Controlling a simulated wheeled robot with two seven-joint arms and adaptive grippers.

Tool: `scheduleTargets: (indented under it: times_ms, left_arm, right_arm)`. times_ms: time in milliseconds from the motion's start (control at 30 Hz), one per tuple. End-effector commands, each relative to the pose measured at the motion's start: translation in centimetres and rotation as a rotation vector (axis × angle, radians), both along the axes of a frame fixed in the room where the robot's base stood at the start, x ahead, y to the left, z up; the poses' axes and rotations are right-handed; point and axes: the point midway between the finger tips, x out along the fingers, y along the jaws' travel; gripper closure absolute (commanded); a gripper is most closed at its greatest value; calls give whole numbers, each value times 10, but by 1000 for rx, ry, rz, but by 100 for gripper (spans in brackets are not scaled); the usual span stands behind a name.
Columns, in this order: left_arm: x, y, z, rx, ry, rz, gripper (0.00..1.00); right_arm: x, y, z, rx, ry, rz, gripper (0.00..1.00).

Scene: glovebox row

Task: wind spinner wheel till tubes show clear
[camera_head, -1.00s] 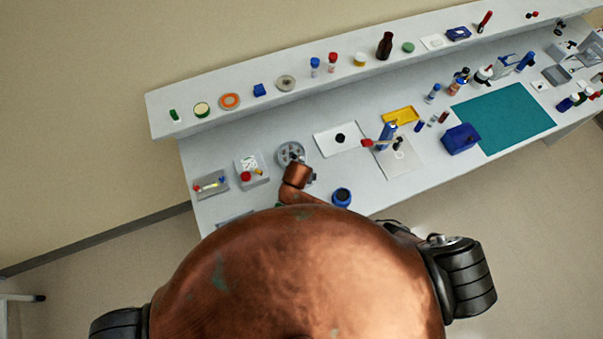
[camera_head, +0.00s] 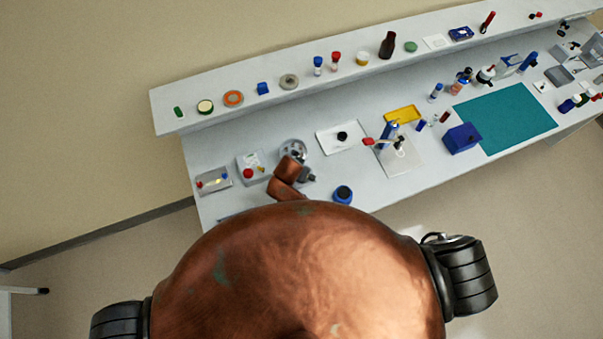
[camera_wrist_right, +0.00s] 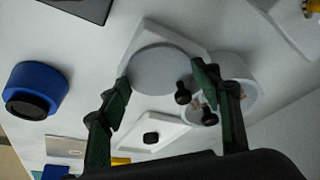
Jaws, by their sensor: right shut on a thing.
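The spinner (camera_head: 293,146) stands at the near left of the bench in the head view, partly hidden behind my copper right arm. In the right wrist view its smooth grey wheel (camera_wrist_right: 163,70) lies between the two green fingers of my right gripper (camera_wrist_right: 160,78), which is shut on it. Beside the wheel is a round pale drum (camera_wrist_right: 243,95). Small dark knobs (camera_wrist_right: 183,95) stand near the right finger. The tubes' contents are too small and hidden to judge. My left gripper is not in view.
A blue-rimmed pot (camera_head: 343,194) stands right of the spinner, also in the wrist view (camera_wrist_right: 38,88). A box with a red button (camera_head: 248,173) and a small grey tray (camera_head: 214,181) are to its left. A white plate with a black knob (camera_head: 341,137) lies behind right.

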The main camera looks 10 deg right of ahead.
Motion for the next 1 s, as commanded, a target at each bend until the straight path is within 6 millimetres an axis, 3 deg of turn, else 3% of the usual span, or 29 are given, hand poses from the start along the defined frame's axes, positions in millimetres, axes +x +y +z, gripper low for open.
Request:
scheduleTargets:
  times_ms: [67, 100, 400, 767, 1000]
  left_arm:
    - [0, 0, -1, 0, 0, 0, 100]
    - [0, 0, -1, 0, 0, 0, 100]
    - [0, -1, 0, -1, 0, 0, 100]
    - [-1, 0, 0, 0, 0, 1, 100]
    - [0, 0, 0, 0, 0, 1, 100]
  right_arm:
    - [-4, -2, -6, 0, 11, -1, 66]
    - [-4, -2, -6, 0, 11, -1, 41]
    - [-2, -1, -3, -1, 6, -1, 21]
    - [-2, 1, 3, 1, 3, 1, 21]
    - [-15, 11, 39, 6, 1, 1, 21]
